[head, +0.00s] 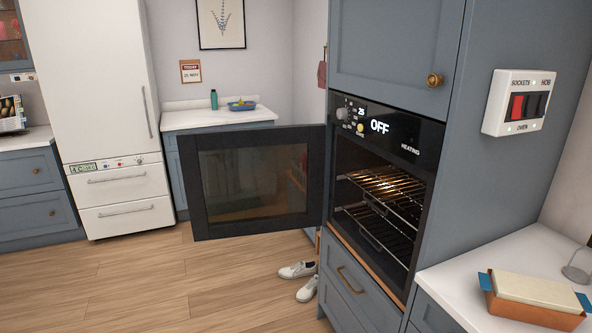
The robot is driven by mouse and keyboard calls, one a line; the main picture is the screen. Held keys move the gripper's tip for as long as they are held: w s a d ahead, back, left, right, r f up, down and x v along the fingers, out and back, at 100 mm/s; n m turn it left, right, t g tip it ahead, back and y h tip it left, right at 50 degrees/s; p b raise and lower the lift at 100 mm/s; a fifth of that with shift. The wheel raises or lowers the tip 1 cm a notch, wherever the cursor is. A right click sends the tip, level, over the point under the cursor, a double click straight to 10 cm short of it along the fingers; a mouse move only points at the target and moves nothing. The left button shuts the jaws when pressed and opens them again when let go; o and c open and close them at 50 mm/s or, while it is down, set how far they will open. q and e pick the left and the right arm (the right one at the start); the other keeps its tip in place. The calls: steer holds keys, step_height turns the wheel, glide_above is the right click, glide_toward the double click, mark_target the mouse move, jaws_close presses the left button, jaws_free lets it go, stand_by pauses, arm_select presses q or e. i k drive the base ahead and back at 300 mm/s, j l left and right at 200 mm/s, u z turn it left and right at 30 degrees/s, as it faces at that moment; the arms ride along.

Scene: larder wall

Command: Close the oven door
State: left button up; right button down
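The oven (425,148) is built into a blue-grey tall cabinet at the right of centre in the head view. Its black-framed glass door (315,185) stands wide open, swung out to the left on its left side. The lit cavity shows wire racks (384,184). The control panel above reads OFF. Neither of my grippers is in view.
White shoes (298,270) lie on the wooden floor below the door. A white counter (500,268) at the lower right holds a lidded dish (535,297). The floor (150,285) at the left front is clear. A white fridge (97,75) stands behind.

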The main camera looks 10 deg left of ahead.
mark_target(250, 181)
steer(key=i+j+u, duration=1.2)
steer(key=i, duration=0.15)
steer(key=i+j+u, duration=0.15)
steer(key=i+u, duration=0.2)
steer(key=i, duration=0.2)
steer(key=i+u, duration=0.4)
steer(key=i, duration=0.15)
steer(key=i+z, duration=0.4)
steer(key=i+j+z, duration=0.2)
steer(key=z, duration=0.15)
steer(key=i+j+z, duration=0.25)
steer(key=i+z, duration=0.3)
steer(key=z, duration=0.25)
steer(key=i+j+z, duration=0.1)
steer(key=z, duration=0.3)
steer(key=i+j+z, duration=0.15)
steer(key=z, duration=0.3)
steer(key=j+z, duration=0.2)
steer(key=z, duration=0.2)
steer(key=i+j+z, duration=0.15)
steer(key=z, duration=0.25)
steer(key=i+j+z, duration=0.15)
steer(key=z, duration=0.25)
steer(key=i+j+z, duration=0.1)
steer(key=j+z, duration=0.7)
steer(key=i+j+z, duration=0.1)
steer(key=j+z, duration=0.3)
steer(key=l, duration=0.1)
